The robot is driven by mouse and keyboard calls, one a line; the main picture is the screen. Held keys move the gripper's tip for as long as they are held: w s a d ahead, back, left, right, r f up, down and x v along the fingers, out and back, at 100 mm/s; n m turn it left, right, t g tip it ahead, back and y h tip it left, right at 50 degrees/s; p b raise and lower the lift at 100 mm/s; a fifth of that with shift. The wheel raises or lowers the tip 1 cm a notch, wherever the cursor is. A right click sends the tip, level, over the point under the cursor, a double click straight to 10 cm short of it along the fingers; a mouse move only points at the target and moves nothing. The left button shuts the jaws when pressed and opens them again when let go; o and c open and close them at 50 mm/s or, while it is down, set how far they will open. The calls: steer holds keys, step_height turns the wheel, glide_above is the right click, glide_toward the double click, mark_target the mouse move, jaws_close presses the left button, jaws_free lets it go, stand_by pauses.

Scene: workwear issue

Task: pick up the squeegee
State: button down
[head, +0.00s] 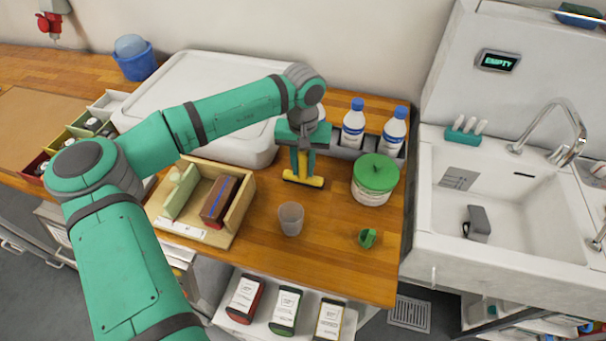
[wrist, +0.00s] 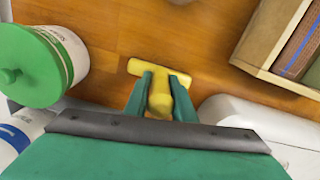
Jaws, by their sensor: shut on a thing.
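The squeegee (head: 304,179) is yellow, with a wide head and a short handle. In the head view it is at the wooden counter's middle, below my gripper (head: 303,160). In the wrist view the squeegee (wrist: 160,98) has its handle between the two green fingers of my gripper (wrist: 161,85), which is shut on it. Its wide head points away from my palm. The rest of the handle is hidden by the gripper. I cannot tell whether the head touches the counter.
A green-lidded tub (head: 374,180) stands right of the squeegee, near two white bottles with blue caps (head: 353,125). A wooden box (head: 240,211) is to the left. A grey cup (head: 291,219) and a small green item (head: 368,238) stand in front. A large white container (head: 190,85) is behind.

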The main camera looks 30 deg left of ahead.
steer(key=shift+r, duration=0.1)
steer(key=shift+r, duration=0.55)
steer(key=s+d+r, duration=0.8)
steer(key=s+r, duration=0.3)
steer(key=shift+s+d+r, duration=0.15)
steer(key=shift+d+r, duration=0.1)
steer(key=shift+r, duration=0.15)
steer(key=c, duration=2.1)
jaws_free()
steer(key=c, duration=0.3)
steer(key=shift+f, duration=0.1)
steer(key=shift+c, duration=0.2)
